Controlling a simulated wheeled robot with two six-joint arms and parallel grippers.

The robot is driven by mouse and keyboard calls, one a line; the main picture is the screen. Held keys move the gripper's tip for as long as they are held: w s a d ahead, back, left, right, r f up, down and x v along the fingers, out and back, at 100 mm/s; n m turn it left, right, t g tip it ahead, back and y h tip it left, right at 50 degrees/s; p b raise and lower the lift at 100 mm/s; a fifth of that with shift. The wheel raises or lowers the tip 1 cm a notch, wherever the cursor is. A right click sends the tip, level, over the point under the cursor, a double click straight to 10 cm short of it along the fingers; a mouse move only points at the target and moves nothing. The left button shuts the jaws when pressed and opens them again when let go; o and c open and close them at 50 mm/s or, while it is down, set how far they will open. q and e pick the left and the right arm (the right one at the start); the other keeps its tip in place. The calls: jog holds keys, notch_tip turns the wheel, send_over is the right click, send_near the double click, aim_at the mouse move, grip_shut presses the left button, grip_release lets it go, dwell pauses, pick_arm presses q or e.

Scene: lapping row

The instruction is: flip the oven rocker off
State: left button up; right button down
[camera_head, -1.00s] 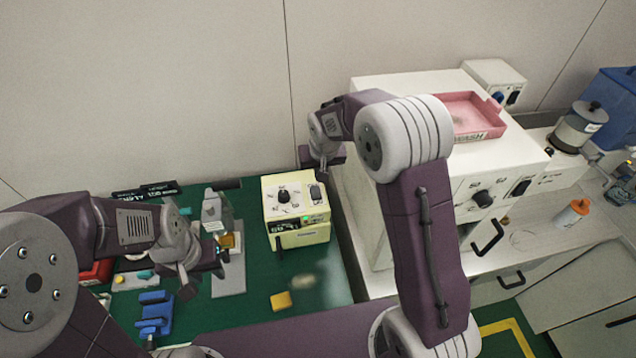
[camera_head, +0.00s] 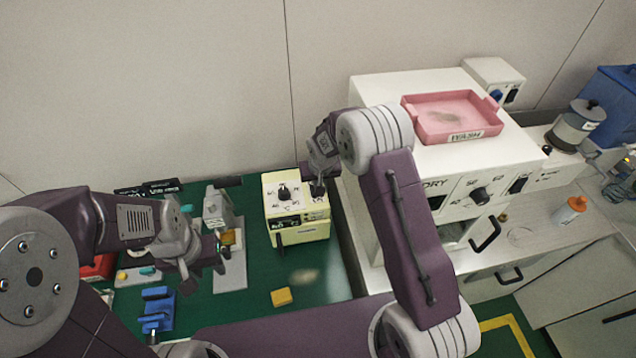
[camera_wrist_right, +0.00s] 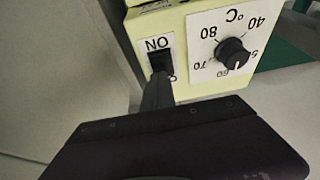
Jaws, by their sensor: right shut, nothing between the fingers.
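A pale yellow box (camera_head: 300,235) stands on the green mat with a black knob (camera_head: 284,193) and a black rocker on top. In the right wrist view the rocker (camera_wrist_right: 160,62) sits beside a °C dial (camera_wrist_right: 232,52), with an upside-down ON label. My right gripper (camera_head: 317,188) is shut and empty, its tip at the rocker and covering part of it. Contact and the rocker's tilt cannot be told. A white cabinet (camera_head: 420,170) marked DRY has its own knob and rocker (camera_head: 519,184). My left gripper (camera_head: 205,272) looks open and empty over the mat's left side.
A pink tray (camera_head: 425,128) lies on the white cabinet. A yellow block (camera_head: 281,297) and a blue stand (camera_head: 156,308) are on the green mat (camera_head: 250,310). An orange-capped bottle (camera_head: 570,212) stands on the right counter. The mat's front middle is mostly clear.

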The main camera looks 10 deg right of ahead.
jog(key=shift+s+f, duration=0.15)
pick_arm(q)
jog(key=shift+f, duration=0.1)
pick_arm(e)
jog(key=shift+s+f, duration=0.15)
jog(key=shift+s+f+b, duration=0.1)
jog(key=shift+s+b, duration=0.2)
jog(key=shift+s, duration=0.1)
pick_arm(q)
jog(key=shift+w+f, duration=0.1)
jog(key=shift+f, duration=0.1)
pick_arm(e)
jog(key=shift+s, duration=0.35)
